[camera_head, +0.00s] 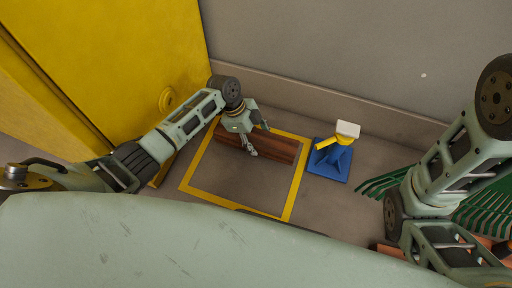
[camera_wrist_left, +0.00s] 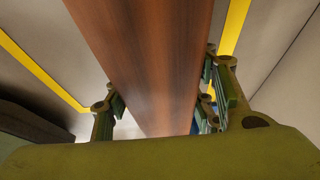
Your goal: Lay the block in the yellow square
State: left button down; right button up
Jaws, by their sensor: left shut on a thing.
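The block (camera_head: 279,149) is a long reddish-brown wooden beam. In the head view it lies across the upper part of the yellow square (camera_head: 233,206), a yellow outline on the floor. My left gripper (camera_head: 257,141) is at the block's middle and shut on it. In the left wrist view the block (camera_wrist_left: 150,60) runs between the fingers of my left gripper (camera_wrist_left: 160,108), and yellow lines (camera_wrist_left: 40,72) show on the floor on both sides. I cannot tell whether the block touches the floor. My right arm shows at the right, but its gripper is not clearly visible.
A blue pump (camera_head: 330,160) with a yellow and white top stands just right of the square. A green rake-like thing (camera_head: 375,184) lies farther right. A yellow cabinet (camera_head: 110,60) stands at the left and a grey wall at the back. The square's front part is bare.

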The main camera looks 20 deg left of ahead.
aim_at(256, 148)
pick_arm(q)
jog(key=shift+f+b, duration=1.45)
jog(key=shift+f, duration=0.4)
jog(key=shift+w+r, duration=0.1)
jog(key=shift+r, duration=0.05)
jog(key=shift+f, duration=0.5)
jog(key=c, duration=1.2)
grip_release()
jog(key=shift+f, duration=0.1)
jog(key=o, duration=0.4)
jog(key=shift+f, duration=0.2)
jog(key=shift+o, duration=0.2)
jog(key=shift+r, duration=0.1)
